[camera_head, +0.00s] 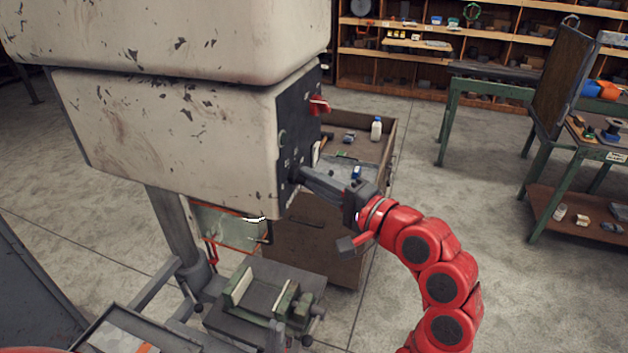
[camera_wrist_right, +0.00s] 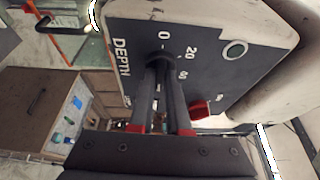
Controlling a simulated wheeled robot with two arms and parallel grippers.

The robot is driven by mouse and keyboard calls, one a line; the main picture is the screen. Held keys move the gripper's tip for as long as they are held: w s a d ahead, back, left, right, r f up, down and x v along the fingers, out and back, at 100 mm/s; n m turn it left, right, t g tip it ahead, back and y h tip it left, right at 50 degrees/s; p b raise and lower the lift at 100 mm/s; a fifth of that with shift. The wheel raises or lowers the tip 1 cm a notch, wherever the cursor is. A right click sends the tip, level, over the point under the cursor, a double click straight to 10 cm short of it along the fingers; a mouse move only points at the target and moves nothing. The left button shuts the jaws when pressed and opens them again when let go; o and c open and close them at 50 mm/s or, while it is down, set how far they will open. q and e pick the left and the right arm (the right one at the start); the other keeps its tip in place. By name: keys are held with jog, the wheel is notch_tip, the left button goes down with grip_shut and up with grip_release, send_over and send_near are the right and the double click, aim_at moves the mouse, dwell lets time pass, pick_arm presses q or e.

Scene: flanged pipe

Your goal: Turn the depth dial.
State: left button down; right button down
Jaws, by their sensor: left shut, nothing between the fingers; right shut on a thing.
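The depth dial (camera_wrist_right: 160,57) is a small dark knob on the dark panel of the drilling machine, beside the word DEPTH and a number scale. My right gripper (camera_wrist_right: 161,68) is shut on it, and the fingers hide most of the dial and any pointer. In the head view the right gripper (camera_head: 298,174) reaches the panel (camera_head: 292,112) from the right, with its fingertips at the panel's lower part.
A red switch (camera_head: 319,106) sticks out above the dial. A vise (camera_head: 250,305) stands below the machine head. A wooden cabinet (camera_head: 315,240) with an open top tray, holding a white bottle (camera_head: 376,129), is behind my right arm. Green-legged tables stand at the right.

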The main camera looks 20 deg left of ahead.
jog(key=shift+w+f+n+g+y+b, duration=0.15)
jog(key=shift+n+g+y+b, duration=0.45)
jog(key=shift+n+b, duration=2.7)
jog(key=shift+f+n+g+y+b, duration=0.2)
jog(key=shift+n+y+b, duration=0.95)
jog(key=shift+b, duration=4.15)
jog(key=shift+w+f+n+g+y+b, duration=0.25)
jog(key=shift+n+y+b, duration=0.4)
jog(key=shift+n+b, duration=2.7)
jog(key=shift+s+r+m+b, duration=0.15)
jog(key=shift+m+b, duration=0.8)
jog(key=shift+m, duration=0.05)
jog(key=c, duration=0.9)
grip_release()
